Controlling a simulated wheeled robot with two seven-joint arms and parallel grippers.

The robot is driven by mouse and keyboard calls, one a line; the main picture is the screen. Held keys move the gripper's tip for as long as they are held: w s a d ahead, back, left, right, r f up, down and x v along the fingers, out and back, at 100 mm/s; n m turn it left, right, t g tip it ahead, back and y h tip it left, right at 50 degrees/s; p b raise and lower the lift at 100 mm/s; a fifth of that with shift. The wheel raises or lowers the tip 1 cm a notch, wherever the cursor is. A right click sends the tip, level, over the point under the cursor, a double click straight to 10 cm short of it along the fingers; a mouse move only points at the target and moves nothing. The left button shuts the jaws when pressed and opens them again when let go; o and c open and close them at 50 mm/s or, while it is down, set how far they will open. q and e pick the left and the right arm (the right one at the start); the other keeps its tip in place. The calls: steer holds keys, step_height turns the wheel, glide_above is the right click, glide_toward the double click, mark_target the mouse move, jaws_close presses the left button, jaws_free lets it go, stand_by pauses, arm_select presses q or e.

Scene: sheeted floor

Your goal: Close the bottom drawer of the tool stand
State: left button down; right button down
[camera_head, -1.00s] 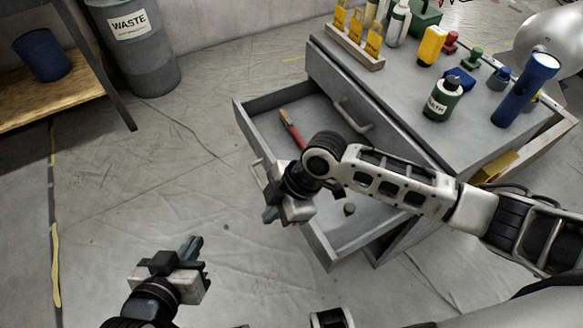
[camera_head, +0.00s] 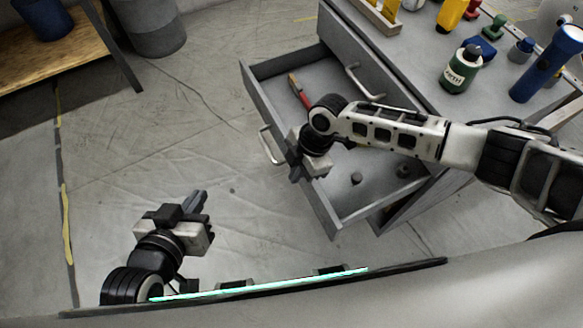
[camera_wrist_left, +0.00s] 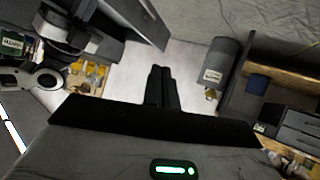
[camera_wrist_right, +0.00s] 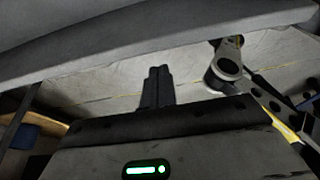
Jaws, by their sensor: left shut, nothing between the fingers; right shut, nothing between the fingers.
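The grey tool stand (camera_head: 425,60) is at the right in the head view. A drawer (camera_head: 325,205) below its upper handled front is pulled far out, its front panel and handle (camera_head: 272,147) facing left. It holds a red-handled tool (camera_head: 299,91) and small dark round items. My right arm crosses above the drawer. My right gripper (camera_head: 295,172) is shut and empty, overlapping the drawer's front panel; contact cannot be told. Its fingers also show in the right wrist view (camera_wrist_right: 157,88). My left gripper (camera_head: 198,200) is shut and empty over the floor, left of the drawer.
Bottles, a blue flashlight (camera_head: 540,75) and other small items stand on the stand's top. A grey waste bin (camera_head: 150,25) and a wooden-shelved rack (camera_head: 50,65) are at the upper left. The floor left of the drawer is clear.

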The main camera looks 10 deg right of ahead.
steer(key=shift+w+d, duration=0.25)
steer(key=shift+d, duration=0.55)
steer(key=shift+d, duration=0.1)
steer(key=w+d+b, duration=0.3)
steer(key=w+d, duration=0.1)
steer(key=d, duration=0.9)
steer(key=shift+w, duration=0.15)
